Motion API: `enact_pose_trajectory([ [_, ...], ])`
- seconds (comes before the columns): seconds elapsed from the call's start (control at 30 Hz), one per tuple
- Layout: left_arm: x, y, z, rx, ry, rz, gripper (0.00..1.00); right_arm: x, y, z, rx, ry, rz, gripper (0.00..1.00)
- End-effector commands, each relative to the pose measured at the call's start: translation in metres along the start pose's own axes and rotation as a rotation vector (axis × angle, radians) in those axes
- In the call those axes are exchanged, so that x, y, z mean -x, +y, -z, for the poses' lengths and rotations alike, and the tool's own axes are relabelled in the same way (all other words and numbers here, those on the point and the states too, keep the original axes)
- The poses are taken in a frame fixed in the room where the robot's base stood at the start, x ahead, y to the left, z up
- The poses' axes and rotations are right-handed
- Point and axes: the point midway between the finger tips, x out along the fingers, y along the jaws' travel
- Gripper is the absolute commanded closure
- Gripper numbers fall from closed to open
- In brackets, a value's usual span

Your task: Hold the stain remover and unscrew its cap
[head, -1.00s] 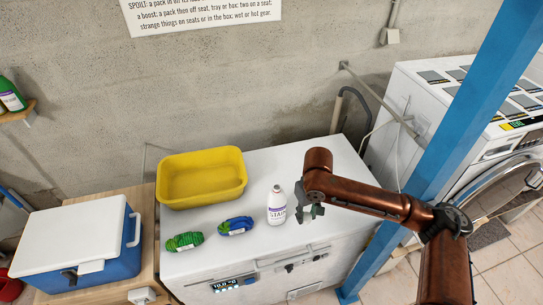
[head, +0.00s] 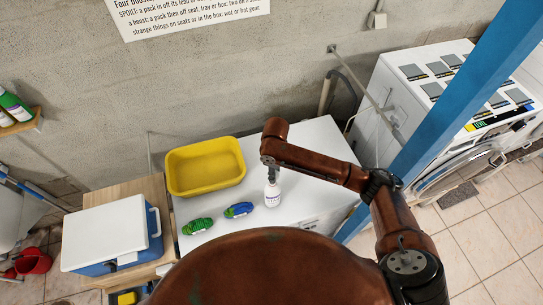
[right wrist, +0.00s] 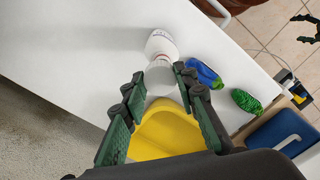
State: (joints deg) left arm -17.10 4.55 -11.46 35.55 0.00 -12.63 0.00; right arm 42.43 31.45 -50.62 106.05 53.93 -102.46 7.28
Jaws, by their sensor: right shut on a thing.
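The stain remover (head: 272,195) is a white bottle with a printed label, upright on the white chest top. It also shows in the right wrist view (right wrist: 160,44). My right gripper (head: 270,163) is over it from above, shut on its top end. In the right wrist view, the two dark green fingers (right wrist: 160,82) lie on either side of the pale cap end. The exact contact is hard to make out. Dark fingers at the right edge of the right wrist view look like my left gripper (right wrist: 304,27), away from the bottle; their opening is unclear.
A yellow tub (head: 205,167) stands behind and left of the bottle. A green bundle (head: 197,226) and a blue bundle (head: 238,210) lie left of it. A blue cool box (head: 110,235) stands further left. A blue post (head: 440,105) rises at right.

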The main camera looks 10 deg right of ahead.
Motion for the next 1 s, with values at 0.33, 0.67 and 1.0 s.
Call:
enact_pose_trajectory([
  [0.33, 0.018, -0.001, 0.005, 0.0, 0.005, 0.001, 0.3, 0.003, -0.006, 0.003, 0.061, -0.005, 0.003, 0.98],
  [0.67, 0.017, -0.001, -0.005, 0.001, -0.008, 0.0, 0.3, -0.02, -0.002, -0.013, 0.056, -0.006, 0.003, 0.98],
  [1.0, 0.017, -0.001, -0.001, 0.001, -0.003, 0.0, 0.3, -0.047, 0.004, -0.03, 0.054, -0.006, 0.003, 0.98],
])
